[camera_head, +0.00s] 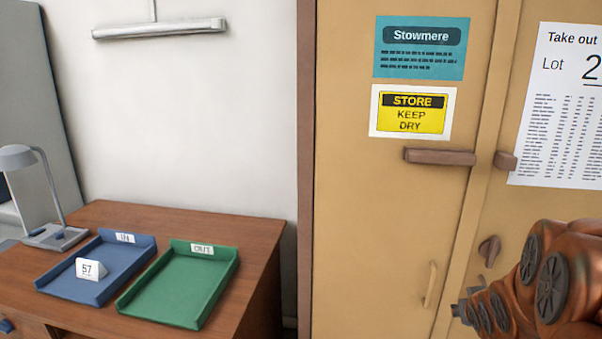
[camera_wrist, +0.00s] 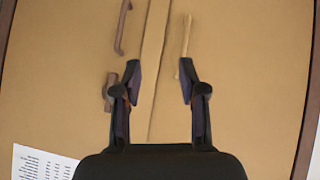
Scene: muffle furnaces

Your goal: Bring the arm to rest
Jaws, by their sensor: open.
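My gripper (camera_wrist: 160,80) shows in the wrist view with its two dark fingers spread apart and nothing between them. It faces the closed tan cabinet doors (camera_wrist: 240,85), with the seam between the doors showing between the fingers. I cannot tell the exact gap to the doors. In the head view my orange-brown arm comes in at the lower right, in front of the cabinet (camera_head: 380,220); the fingers are hard to make out there.
At left, a desk (camera_head: 245,240) holds a blue tray (camera_head: 75,292) with a "57" card (camera_head: 90,270), an empty green tray (camera_head: 180,290) and a lamp (camera_head: 50,200).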

